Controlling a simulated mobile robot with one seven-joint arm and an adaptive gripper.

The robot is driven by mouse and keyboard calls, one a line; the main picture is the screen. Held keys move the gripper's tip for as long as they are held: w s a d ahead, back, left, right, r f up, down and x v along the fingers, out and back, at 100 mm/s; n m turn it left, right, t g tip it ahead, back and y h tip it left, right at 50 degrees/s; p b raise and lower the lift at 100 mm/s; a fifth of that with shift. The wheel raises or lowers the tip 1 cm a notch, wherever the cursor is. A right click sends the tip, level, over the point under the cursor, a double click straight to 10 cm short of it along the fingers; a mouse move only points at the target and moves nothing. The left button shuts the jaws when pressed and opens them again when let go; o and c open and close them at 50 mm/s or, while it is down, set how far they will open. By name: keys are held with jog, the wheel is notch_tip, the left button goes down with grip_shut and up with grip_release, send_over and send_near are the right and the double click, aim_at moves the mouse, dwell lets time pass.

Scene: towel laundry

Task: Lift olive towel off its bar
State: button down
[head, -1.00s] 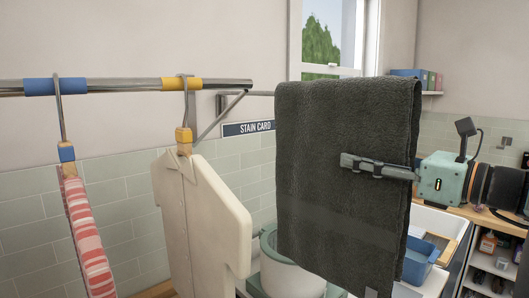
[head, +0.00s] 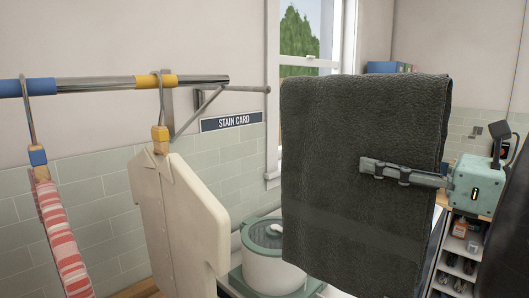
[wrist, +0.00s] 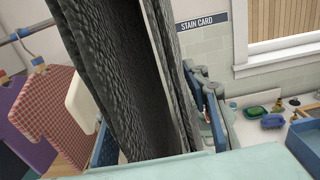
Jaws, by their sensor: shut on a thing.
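The olive towel (head: 365,130), dark grey-green here, hangs folded over in the middle of the head view. My gripper (head: 385,170) reaches in from the right, its fingers shut on the towel's face below the top fold. The wall bar (head: 247,88) ends in a bare tip left of the towel, with a gap between them in the picture. In the wrist view the towel (wrist: 115,75) hangs in dark folds close to the camera, and the fingers (wrist: 207,105) lie at its right side. The far side of the towel is hidden.
A rail (head: 100,83) at left holds a cream shirt (head: 175,220) and a red-striped cloth (head: 62,240). A lidded white pot (head: 270,270) stands below, left of the towel. A STAIN CARD sign (head: 231,121) is on the wall. Shelves (head: 455,265) stand at lower right.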

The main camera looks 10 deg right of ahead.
aim_at(428, 170)
jog(key=shift+p+v, duration=0.75)
jog(key=shift+v, duration=2.8)
jog(key=shift+r, duration=0.15)
jog(key=shift+s, duration=0.1)
